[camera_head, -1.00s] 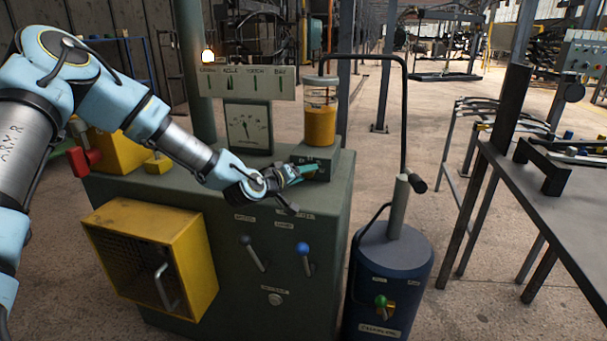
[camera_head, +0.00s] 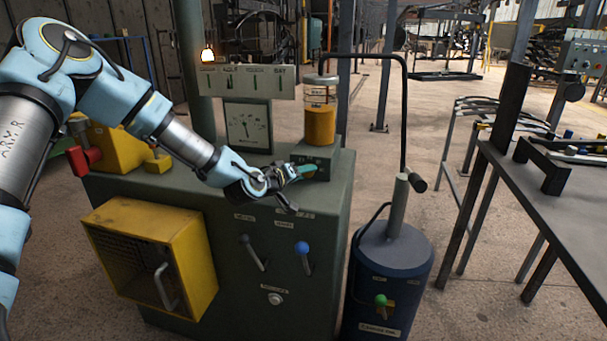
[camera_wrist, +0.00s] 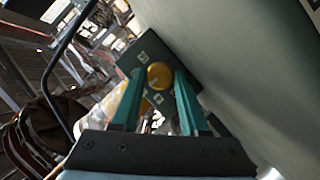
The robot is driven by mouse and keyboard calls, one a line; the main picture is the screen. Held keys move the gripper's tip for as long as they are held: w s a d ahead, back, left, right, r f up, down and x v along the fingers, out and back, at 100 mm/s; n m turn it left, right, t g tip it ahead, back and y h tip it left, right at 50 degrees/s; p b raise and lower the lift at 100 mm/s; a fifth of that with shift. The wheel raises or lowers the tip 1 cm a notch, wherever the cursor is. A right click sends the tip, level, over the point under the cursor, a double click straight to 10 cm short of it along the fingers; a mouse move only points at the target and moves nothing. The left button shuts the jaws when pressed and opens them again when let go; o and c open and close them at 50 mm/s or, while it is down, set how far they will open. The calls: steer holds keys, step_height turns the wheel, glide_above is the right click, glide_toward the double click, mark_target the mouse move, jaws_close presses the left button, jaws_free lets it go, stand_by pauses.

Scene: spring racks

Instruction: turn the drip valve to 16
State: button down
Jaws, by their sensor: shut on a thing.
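The drip valve shows as a round brass-yellow knob (camera_wrist: 160,75) on the face of a dark block (camera_wrist: 142,52) with small pale marks around it. My gripper (camera_head: 305,170) is at the block under the oil jar, on the upper right of the green machine cabinet. In the wrist view its two teal fingers (camera_wrist: 159,82) are on either side of the knob, shut on it. In the head view the fingers hide the knob. The number the knob points to cannot be read.
The glass jar (camera_head: 320,122) of amber oil stands just above. Two levers, one blue-tipped (camera_head: 302,248), lie below. A blue tank (camera_head: 392,270) with a bent pipe stands right.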

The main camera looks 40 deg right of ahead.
steer(key=m, duration=0.1)
steer(key=m+t+y+b, duration=0.1)
steer(key=m+t+y, duration=0.1)
steer(key=m, duration=0.1)
steer(key=shift+s+d+r+b, duration=0.2)
steer(key=shift+s+b, duration=0.1)
steer(key=shift+b, duration=0.05)
steer(key=m+t+y, duration=0.2)
steer(key=m, duration=0.1)
steer(key=shift+s+d+m+t, duration=0.1)
steer(key=shift+s+m+t, duration=0.1)
steer(key=shift+m+t, duration=0.1)
steer(key=m+t+p, duration=0.1)
steer(key=m, duration=0.1)
steer(key=m+t+y+p, duration=0.1)
steer(key=m+p, duration=0.1)
steer(key=shift+s+d+t, duration=0.1)
steer(key=shift+s+t, duration=0.05)
steer(key=shift+t, duration=0.25)
steer(key=m+t, duration=0.1)
steer(key=m, duration=0.1)
steer(key=m+t+p, duration=0.1)
steer(key=shift+f+m, duration=0.3)
steer(key=shift+m, duration=0.1)
steer(key=c, duration=0.7)
jaws_free()
steer(key=shift+s, duration=0.1)
